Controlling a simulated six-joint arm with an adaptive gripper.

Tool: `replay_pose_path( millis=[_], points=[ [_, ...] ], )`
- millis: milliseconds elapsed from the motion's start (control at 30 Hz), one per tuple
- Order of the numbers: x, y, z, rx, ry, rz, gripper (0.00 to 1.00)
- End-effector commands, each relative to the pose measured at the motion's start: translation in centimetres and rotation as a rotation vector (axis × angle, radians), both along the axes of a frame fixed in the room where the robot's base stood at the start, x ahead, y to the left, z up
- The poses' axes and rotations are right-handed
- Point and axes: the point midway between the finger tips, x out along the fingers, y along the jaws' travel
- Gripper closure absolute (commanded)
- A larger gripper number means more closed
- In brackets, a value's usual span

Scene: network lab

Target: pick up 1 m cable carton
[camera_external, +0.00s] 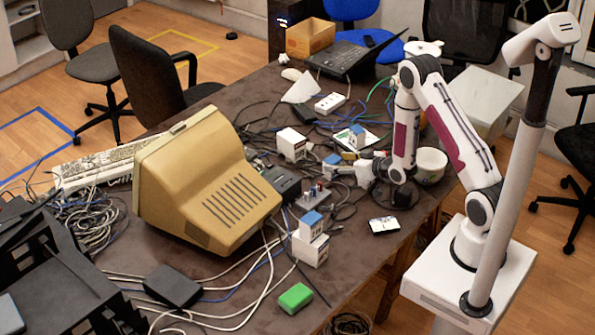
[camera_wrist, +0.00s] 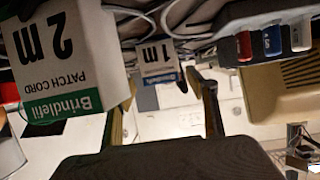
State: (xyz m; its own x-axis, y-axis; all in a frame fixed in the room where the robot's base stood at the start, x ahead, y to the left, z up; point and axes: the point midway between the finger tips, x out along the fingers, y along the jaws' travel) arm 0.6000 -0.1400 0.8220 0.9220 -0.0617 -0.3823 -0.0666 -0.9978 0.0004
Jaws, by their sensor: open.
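The 1 m cable carton (camera_wrist: 157,60) is a small white box with "1 m" on it and a blue band. It appears upside down in the wrist view, ahead of my gripper (camera_wrist: 160,88) and between the lines of its two fingers. The fingers are open with nothing between them. In the external view, my gripper (camera_external: 364,172) is low over the table, pointing left. A small white and blue box (camera_external: 333,165) just in front of it looks like this carton, but its print is too small to read.
A larger white and green "2 m" patch cord carton (camera_wrist: 62,55) is close on the left in the wrist view. A device with red and blue connectors (camera_wrist: 268,42) is on the right. The beige monitor (camera_external: 208,180), several small boxes and loose cables crowd the table.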

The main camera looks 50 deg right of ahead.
Motion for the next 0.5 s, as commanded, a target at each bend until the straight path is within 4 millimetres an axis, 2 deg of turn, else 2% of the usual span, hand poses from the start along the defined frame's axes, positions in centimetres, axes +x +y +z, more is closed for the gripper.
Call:
replay_pose_path(
  millis=[233, 500],
  points=[
    [2.3, 0.1, -0.8, 0.0, 0.0, -0.001, 0.42],
    [3.0, 0.0, -1.1, 0.001, 0.001, -0.001, 0.42]
  ],
)
